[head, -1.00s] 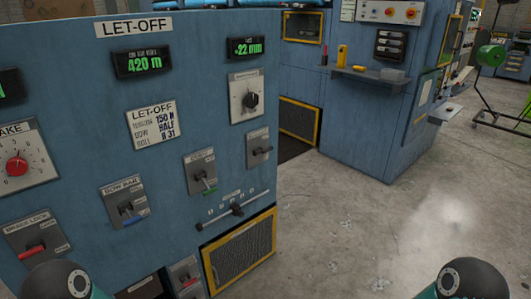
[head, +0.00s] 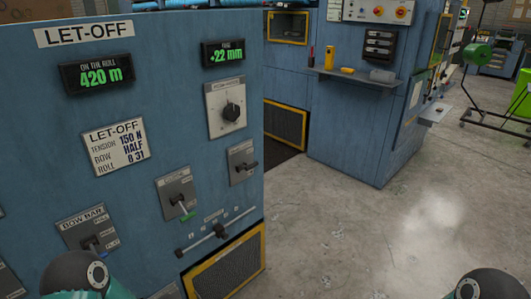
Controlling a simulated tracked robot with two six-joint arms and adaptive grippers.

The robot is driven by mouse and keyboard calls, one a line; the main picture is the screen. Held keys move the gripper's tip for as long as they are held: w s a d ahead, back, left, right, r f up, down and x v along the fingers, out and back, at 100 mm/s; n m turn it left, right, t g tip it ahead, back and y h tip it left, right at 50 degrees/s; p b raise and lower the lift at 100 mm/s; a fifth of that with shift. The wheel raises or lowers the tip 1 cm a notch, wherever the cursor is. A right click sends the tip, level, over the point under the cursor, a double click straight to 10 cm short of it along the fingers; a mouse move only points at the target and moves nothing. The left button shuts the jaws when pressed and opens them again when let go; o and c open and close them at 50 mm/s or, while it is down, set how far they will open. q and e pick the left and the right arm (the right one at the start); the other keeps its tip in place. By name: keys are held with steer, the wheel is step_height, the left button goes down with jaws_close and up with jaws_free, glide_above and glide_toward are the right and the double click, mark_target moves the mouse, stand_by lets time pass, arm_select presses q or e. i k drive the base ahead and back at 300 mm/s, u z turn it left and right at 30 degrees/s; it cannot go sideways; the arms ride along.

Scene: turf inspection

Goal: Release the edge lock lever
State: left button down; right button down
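The blue let-off panel (head: 150,150) fills the left side of the head view. It carries several levers on grey plates. One is marked BOW BAR (head: 92,238). A lever with a green mark (head: 180,195) sits to its right, and another lever (head: 243,164) is higher and farther right. Their small labels are too blurred to read, so I cannot tell which is the edge lock lever. Rounded dark parts of my two arms show at the bottom left and bottom right. Neither gripper is in view, and no contact with a lever shows.
The panel also has a rotary knob (head: 228,110), a horizontal slider (head: 216,231), and two green displays reading 420 m and +22 mm. A yellow-framed mesh grille (head: 228,264) is below. Another blue cabinet (head: 345,130) with a shelf stands behind. Open concrete floor (head: 390,235) lies to the right.

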mark_target(243, 167)
steer(key=z, duration=0.1)
steer(key=i, duration=1.5)
steer(key=u, duration=0.5)
